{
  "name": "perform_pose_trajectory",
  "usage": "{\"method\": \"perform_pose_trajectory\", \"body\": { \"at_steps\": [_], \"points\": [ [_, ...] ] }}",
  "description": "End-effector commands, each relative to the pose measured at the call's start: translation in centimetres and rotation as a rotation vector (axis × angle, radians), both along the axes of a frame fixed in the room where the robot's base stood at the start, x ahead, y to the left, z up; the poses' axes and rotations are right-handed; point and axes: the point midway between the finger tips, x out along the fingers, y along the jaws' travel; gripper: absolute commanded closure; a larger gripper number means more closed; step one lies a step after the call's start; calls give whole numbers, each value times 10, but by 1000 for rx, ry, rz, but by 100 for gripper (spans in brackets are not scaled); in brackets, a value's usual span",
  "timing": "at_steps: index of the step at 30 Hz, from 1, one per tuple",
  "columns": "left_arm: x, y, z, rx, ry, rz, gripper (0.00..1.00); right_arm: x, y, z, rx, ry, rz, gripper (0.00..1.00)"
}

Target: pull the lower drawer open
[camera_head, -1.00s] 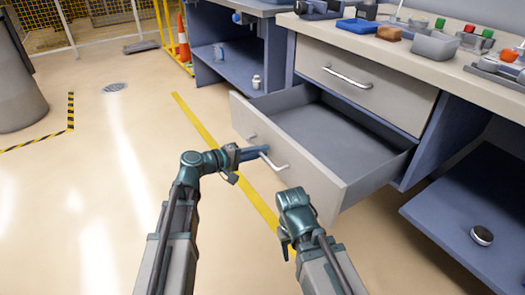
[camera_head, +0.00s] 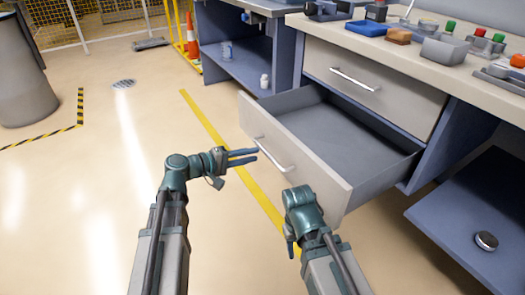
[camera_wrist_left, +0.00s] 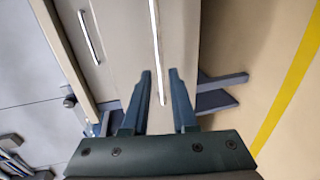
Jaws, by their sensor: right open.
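The lower drawer (camera_head: 340,142) stands pulled out of the bench, its grey inside empty. Its beige front carries a silver bar handle (camera_head: 272,156), which also shows in the left wrist view (camera_wrist_left: 155,40). My left gripper (camera_head: 258,154) is open and empty, with its fingertips just in front of the handle. In the left wrist view the fingers (camera_wrist_left: 159,72) are spread, with the handle's line running between them in the picture. My right gripper (camera_head: 293,247) is open, low in front of the drawer's right end, pointing down; its fingers are partly hidden by its wrist.
The closed upper drawer (camera_head: 365,80) sits above, under a worktop (camera_head: 470,75) with a blue tray (camera_head: 368,27) and a grey bin (camera_head: 444,47). A blue lower shelf (camera_head: 470,225) with a round puck (camera_head: 486,240) is at the right.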

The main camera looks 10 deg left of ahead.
Motion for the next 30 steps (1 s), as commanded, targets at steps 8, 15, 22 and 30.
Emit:
{"method": "perform_pose_trajectory", "body": {
  "at_steps": [8, 15, 22, 30],
  "points": [
    [-32, 43, 12, 0, 0, 2, 74, 0, 0, 12, 0, 1, 1, 50],
    [-43, 59, 15, -1, 0, 1, 74, 0, 0, 15, 0, 1, 2, 50],
    [-44, 60, 15, -1, 0, -1, 74, 0, 0, 15, 0, 1, 3, 50],
    [-44, 60, 15, 0, 0, -1, 74, 0, 0, 15, 0, 0, 2, 50]
  ]
}}
